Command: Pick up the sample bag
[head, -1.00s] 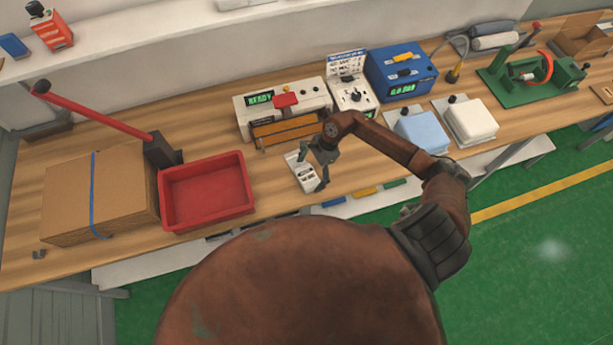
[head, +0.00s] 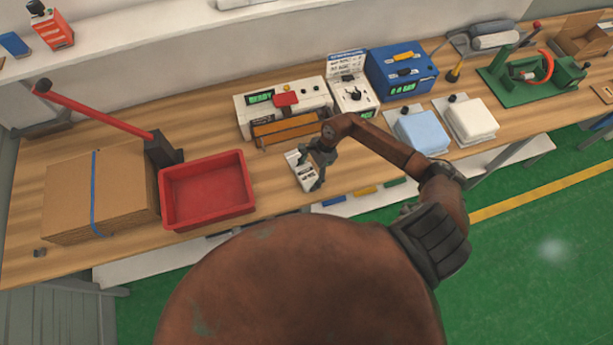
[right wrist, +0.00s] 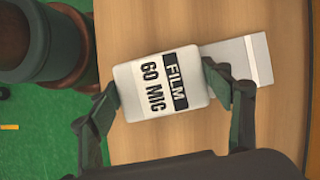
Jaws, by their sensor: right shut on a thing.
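The sample bag (right wrist: 160,87) is a small whitish packet marked "FILM 60 MIC" in the right wrist view. My right gripper (right wrist: 162,92) has one finger against each side of it and is shut on it. In the head view the right gripper (head: 318,166) is at the front part of the bench, over a pale flat piece (head: 300,170). A pale plate (right wrist: 250,60) also shows beside and below the bag in the right wrist view. The gripper partly hides the bag in the head view. My left gripper is not in view.
A red tray (head: 207,190) stands left of the gripper, with a cardboard box (head: 97,195) farther left. A sealing machine showing "READY" (head: 262,100) is behind. A blue device (head: 400,70), light blue stack (head: 422,133) and white stack (head: 470,120) stand to the right.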

